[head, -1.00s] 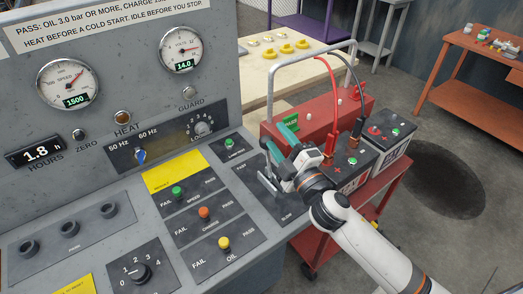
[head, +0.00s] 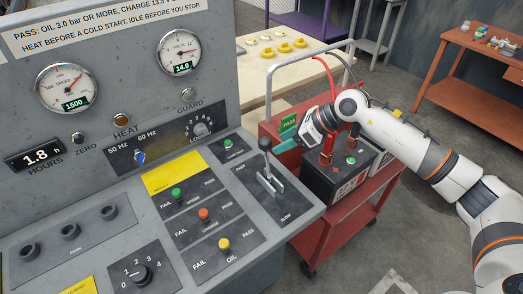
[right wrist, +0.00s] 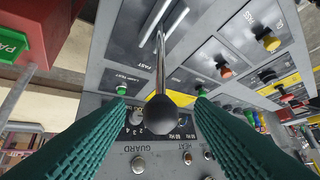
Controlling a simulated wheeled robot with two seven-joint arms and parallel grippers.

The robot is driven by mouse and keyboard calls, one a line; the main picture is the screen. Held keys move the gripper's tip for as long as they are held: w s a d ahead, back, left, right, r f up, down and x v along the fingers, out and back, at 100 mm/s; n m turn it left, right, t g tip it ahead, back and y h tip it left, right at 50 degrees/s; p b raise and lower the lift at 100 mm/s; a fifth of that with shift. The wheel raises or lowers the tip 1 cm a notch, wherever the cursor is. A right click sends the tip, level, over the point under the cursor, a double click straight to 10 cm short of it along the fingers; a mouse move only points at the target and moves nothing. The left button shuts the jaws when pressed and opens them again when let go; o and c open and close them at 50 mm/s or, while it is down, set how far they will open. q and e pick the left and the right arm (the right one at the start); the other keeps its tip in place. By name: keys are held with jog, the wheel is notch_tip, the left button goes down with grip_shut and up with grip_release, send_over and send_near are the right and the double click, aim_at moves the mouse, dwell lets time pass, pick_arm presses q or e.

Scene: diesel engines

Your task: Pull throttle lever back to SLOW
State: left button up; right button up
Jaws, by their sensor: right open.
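The throttle lever (head: 267,164) has a metal shaft and a black round knob. It stands up from a dark slotted plate (head: 287,202) marked FAST at the far end and SLOW at the near end. Its knob is toward the FAST end. My right gripper (head: 277,145) is open at the knob, coming in from the right. In the right wrist view, the knob (right wrist: 161,113) lies between the two green fingers, with a visible gap on each side. The shaft runs away beyond it to the slot. My left gripper is out of view.
The console (head: 110,225) carries PASS/FAIL switches and a green-topped lamp test button (head: 228,143) near the lever. A speed gauge (head: 67,88) reads 1500. Behind my right gripper is a red cart (head: 332,233) with a battery (head: 322,183) and clamps.

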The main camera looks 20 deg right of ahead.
aim_at(264, 151)
jog(key=p+x, duration=0.2)
jog(key=x, duration=0.5)
jog(key=shift+w+a+f, duration=0.15)
jog(key=shift+a+f, duration=0.05)
jog(key=shift+a, duration=0.1)
jog(key=shift+w+a+f, duration=0.2)
jog(key=shift+a+f, duration=0.1)
jog(key=shift+f, duration=0.2)
